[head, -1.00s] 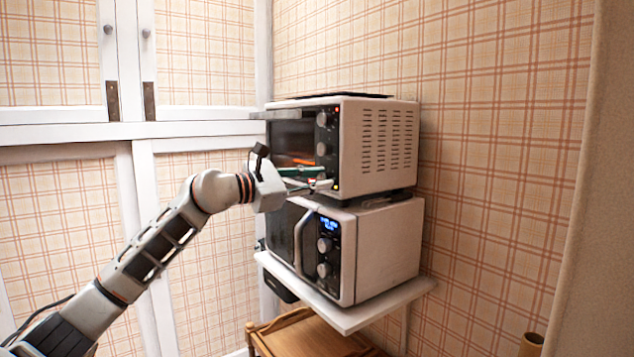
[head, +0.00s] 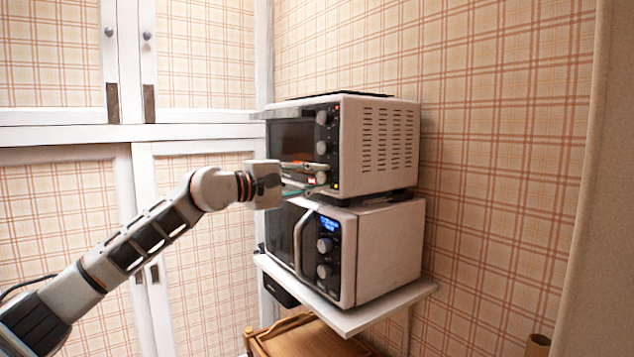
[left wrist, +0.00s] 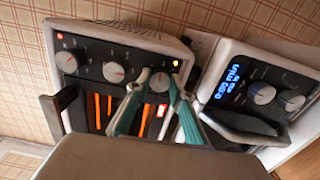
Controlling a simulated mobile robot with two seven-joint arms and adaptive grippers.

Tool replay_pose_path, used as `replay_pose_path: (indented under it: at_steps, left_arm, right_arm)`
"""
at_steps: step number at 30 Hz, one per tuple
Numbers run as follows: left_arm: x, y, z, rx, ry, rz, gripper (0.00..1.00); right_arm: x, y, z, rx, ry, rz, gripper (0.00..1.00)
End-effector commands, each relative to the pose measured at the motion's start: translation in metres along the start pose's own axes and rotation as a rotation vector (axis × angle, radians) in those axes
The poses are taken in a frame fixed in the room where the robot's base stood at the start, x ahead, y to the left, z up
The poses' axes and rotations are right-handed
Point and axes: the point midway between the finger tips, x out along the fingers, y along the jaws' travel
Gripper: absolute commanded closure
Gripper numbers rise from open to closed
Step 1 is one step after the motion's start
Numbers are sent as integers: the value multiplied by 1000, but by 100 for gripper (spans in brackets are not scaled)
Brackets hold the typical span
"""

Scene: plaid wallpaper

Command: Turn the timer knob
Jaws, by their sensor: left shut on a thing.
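The toaster oven (head: 378,148) is white with a dark front and a column of several round knobs. My left gripper (head: 316,179) is at the lowest knob (head: 322,178), with one finger above and one below. In the left wrist view, my left gripper (left wrist: 158,82) has its pale, teal-sided fingers on both sides of this knob (left wrist: 160,83), shut on it. The other knobs (left wrist: 113,72) are clear of the fingers. I cannot read which knob is the timer. My right gripper is not in view.
A white microwave (head: 385,250) with a blue display and two knobs stands under the oven on a white wall shelf (head: 350,318). The oven's interior glows orange. A wooden cart (head: 305,338) is below. White cupboards stand at left.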

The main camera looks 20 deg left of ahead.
Motion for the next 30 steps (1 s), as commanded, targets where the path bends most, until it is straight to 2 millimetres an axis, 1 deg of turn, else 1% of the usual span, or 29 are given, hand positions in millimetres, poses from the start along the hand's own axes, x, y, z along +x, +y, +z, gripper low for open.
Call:
replay_pose_path:
  at_steps: [6,12,19,29,30]
  left_arm:
    - [0,-1,0,130,-1,-2,100]
    - [0,-1,0,200,-2,-1,100]
    - [0,-1,1,231,-2,-2,100]
    - [0,-2,1,232,-2,-2,100]
    - [0,-2,1,232,-2,-2,76]
  right_arm:
    - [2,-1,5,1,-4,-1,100]
    - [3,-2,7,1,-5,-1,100]
    - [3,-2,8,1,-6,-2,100]
    - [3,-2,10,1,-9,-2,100]
    - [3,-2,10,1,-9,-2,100]
